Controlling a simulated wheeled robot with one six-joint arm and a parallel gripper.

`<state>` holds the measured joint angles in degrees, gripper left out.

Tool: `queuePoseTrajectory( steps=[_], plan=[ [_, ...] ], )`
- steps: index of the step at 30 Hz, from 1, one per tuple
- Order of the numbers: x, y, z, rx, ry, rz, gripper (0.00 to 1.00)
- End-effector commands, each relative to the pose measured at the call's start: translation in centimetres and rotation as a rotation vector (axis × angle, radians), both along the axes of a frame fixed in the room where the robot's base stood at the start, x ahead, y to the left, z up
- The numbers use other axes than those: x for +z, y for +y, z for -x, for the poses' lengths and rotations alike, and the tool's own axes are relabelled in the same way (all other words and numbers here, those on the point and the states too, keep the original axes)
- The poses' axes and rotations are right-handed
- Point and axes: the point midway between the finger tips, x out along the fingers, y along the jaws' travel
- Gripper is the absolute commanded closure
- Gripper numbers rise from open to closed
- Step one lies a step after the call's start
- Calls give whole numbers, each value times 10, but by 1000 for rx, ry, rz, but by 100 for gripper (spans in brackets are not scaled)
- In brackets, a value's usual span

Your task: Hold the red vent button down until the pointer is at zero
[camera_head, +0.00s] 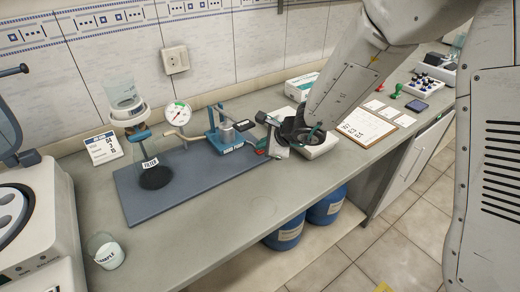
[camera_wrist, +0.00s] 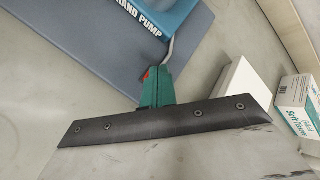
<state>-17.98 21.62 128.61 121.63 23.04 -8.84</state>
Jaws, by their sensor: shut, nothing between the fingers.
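The blue hand pump (camera_head: 213,138) stands on a blue-grey mat (camera_head: 210,175); its labelled base (camera_wrist: 145,15) also shows in the wrist view. A round white gauge (camera_head: 177,113) stands left of the pump; its pointer is too small to read. My gripper (camera_head: 268,143) is shut and empty, low at the pump's right end. In the wrist view my gripper (camera_wrist: 158,75) shows dark green fingers beside a thin metal rod. A small red spot (camera_wrist: 147,74) shows at their left edge. I cannot tell whether it is the vent button, or whether anything is pressed.
A filter flask (camera_head: 152,172) with a glass funnel stands left of the gauge. A labelled sample beaker (camera_head: 108,254) stands at the front left. A tissue box (camera_wrist: 297,104) and a white block lie right of my gripper. The front bench strip is clear.

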Motion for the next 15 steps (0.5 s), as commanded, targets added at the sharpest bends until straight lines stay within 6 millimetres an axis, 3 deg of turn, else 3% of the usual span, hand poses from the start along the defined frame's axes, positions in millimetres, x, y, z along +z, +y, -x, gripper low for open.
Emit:
queuePoseTrajectory(
  steps=[15],
  plan=[
    [17,0,0,0,0,0,100]
  ],
)
